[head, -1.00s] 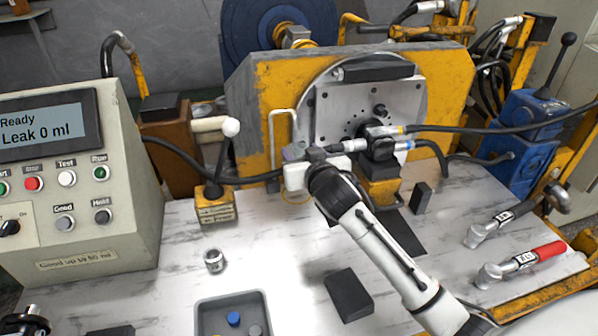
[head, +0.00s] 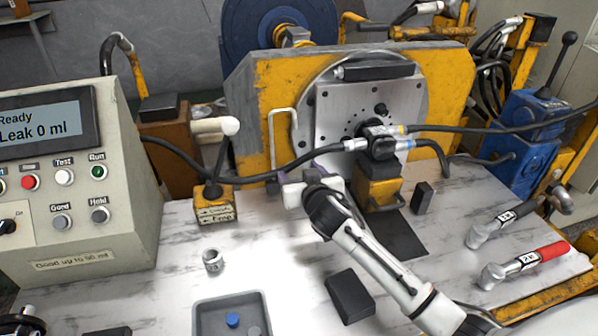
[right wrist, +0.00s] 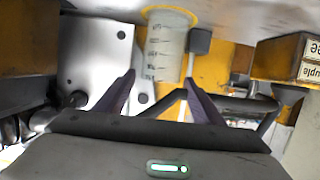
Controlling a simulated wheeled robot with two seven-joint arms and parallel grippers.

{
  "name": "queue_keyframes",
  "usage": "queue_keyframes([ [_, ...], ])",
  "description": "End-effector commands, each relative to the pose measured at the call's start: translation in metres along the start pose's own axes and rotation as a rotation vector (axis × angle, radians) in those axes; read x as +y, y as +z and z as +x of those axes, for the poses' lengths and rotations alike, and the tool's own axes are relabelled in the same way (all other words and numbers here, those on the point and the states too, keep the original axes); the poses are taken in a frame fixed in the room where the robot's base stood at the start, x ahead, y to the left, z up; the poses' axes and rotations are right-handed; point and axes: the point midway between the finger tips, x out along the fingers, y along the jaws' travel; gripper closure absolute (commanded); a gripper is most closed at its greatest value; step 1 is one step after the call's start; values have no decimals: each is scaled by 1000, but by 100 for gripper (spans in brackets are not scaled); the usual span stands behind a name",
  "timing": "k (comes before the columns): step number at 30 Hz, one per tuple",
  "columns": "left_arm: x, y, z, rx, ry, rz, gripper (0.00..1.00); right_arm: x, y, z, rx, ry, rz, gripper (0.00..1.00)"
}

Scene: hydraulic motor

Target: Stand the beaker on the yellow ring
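The clear beaker (right wrist: 166,48) has dark graduation marks and shows upside down in the right wrist view. Its base is at the yellow ring (right wrist: 168,10) at the top of that picture, and it looks upright on the table there. My right gripper (right wrist: 160,78) is open, with one purple finger to each side of the beaker's rim end and gaps showing. In the head view my right gripper (head: 296,178) is low in front of the grey plate. The beaker cannot be made out there and the ring is hidden.
A black hose (head: 265,178) runs close behind my right gripper. A yellow block (head: 214,211) with a lever stands left. A small metal cup (head: 212,260), a grey tray (head: 203,325) and a black block (head: 349,295) lie in front. The table between them is clear.

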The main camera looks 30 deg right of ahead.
Motion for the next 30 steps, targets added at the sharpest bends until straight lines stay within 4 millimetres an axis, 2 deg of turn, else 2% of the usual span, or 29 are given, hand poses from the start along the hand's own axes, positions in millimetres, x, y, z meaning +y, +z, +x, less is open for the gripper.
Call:
queue_keyframes([
  [9,0,2,1,-4,1,-1,69,0,0,-1,0,0,1,34],
  [13,0,3,0,-9,1,-1,69,0,0,-9,-2,-1,1,34],
  [17,0,3,-1,-11,0,-2,69,-1,0,-30,0,-2,2,34],
  [24,0,0,-4,-8,0,-5,69,-1,0,-81,-1,-2,3,34],
  [30,-1,-1,-5,-5,-2,-6,69,0,0,-111,-1,-1,2,34],
])
